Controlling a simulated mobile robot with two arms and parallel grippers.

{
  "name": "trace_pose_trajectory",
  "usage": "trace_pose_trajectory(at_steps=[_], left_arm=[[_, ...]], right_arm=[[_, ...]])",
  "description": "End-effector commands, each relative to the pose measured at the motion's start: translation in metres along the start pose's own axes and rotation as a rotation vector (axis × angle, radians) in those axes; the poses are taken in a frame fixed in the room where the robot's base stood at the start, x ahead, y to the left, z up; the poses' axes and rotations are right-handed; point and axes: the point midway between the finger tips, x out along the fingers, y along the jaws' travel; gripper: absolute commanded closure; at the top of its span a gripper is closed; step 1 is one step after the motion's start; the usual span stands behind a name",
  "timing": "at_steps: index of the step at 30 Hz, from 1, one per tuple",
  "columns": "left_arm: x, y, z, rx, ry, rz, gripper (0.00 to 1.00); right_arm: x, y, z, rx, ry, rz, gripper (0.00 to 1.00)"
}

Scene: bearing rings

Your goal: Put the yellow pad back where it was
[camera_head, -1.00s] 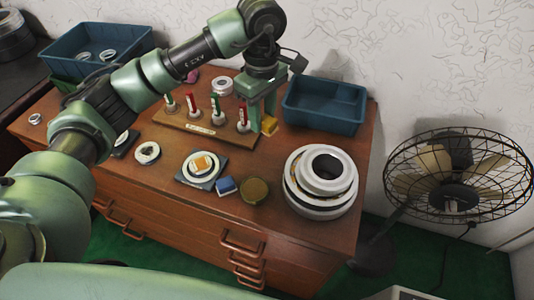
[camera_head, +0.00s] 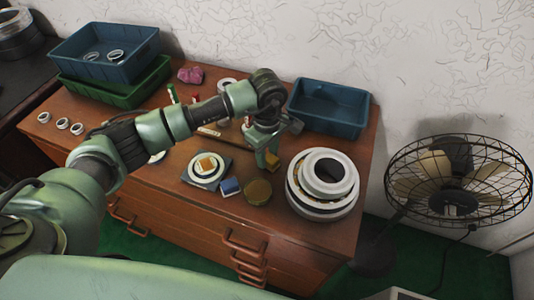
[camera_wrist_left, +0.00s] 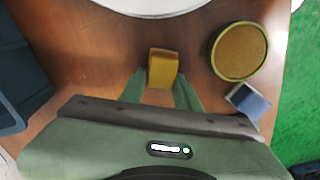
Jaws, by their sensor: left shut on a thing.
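My left gripper (camera_head: 267,163) is shut on the yellow pad (camera_head: 273,160), a small yellow block. In the left wrist view the pad (camera_wrist_left: 163,66) sits between the fingertips (camera_wrist_left: 161,88). It is over the wooden top, between the round brass-coloured disc (camera_head: 257,191) and the stacked white rings (camera_head: 325,207). Whether the pad touches the wood I cannot tell. My right gripper is not in view.
A blue block (camera_head: 230,187) lies beside the disc. Left of it, a dark plate (camera_head: 222,158) carries a ring and an orange block (camera_head: 206,164). A blue bin (camera_head: 328,108) stands behind. Bare wood surrounds the pad in the wrist view.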

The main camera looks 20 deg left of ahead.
Motion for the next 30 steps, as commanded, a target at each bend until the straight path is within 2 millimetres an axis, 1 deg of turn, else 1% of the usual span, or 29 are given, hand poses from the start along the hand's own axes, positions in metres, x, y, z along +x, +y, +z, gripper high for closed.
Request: trace_pose_trajectory(at_steps=[7, 8, 9, 10, 18, 22, 23, 26, 30], left_arm=[[0.004, 0.000, 0.000, 0.000, 0.000, 0.000, 1.00], [0.003, 0.000, 0.000, 0.000, 0.000, 0.000, 0.62], [0.002, 0.000, 0.000, 0.000, 0.000, 0.000, 0.51], [0.002, 0.000, 0.000, 0.000, 0.000, 0.000, 0.46], [0.002, 0.000, 0.000, 0.000, 0.000, -0.001, 0.46], [-0.004, 0.000, 0.000, 0.000, 0.000, -0.001, 0.46], [-0.005, 0.001, 0.000, 0.000, 0.001, 0.002, 0.46], [-0.020, 0.001, -0.001, 0.001, 0.002, 0.004, 0.46], [-0.051, 0.001, -0.001, 0.001, 0.004, 0.006, 0.46]], right_arm=[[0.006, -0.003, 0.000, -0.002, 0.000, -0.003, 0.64], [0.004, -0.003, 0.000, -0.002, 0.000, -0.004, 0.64], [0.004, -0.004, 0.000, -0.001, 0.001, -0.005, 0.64], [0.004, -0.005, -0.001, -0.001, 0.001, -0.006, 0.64], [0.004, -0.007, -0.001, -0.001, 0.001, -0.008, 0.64], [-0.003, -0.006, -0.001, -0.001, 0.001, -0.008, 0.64], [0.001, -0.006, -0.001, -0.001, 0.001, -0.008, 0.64], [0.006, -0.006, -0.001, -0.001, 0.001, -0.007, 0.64], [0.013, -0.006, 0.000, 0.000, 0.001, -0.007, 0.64]])
